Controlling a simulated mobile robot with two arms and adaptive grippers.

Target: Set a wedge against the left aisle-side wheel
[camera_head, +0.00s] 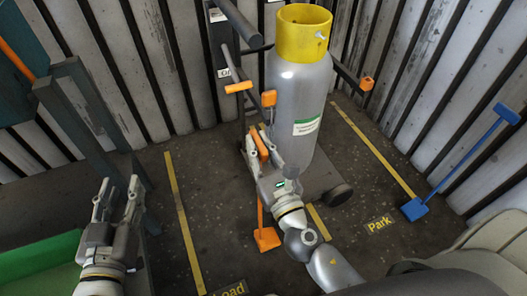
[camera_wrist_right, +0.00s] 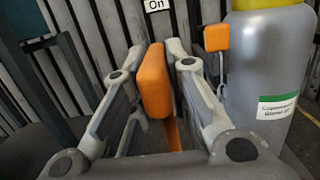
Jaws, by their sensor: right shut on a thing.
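A grey cylinder (camera_head: 298,110) with a yellow collar stands upright on a trolley (camera_head: 318,178). Its right near wheel (camera_head: 338,195) shows; the left near wheel is hidden behind my right gripper and arm. My right gripper (camera_head: 258,142) is shut on the orange handle of a long-handled wedge, and the handle (camera_wrist_right: 153,82) shows between the fingers in the wrist view. The orange wedge (camera_head: 266,239) hangs upright below on its rod, low near the floor in front of the trolley; I cannot tell whether it touches the floor or the wheel. My left gripper (camera_head: 118,195) is open and empty.
A blue long-handled wedge (camera_head: 414,209) leans at the right wall. Yellow lines (camera_head: 183,220) and the word Park (camera_head: 379,224) mark the dark floor. A green tray (camera_head: 40,252) and a teal frame are at left.

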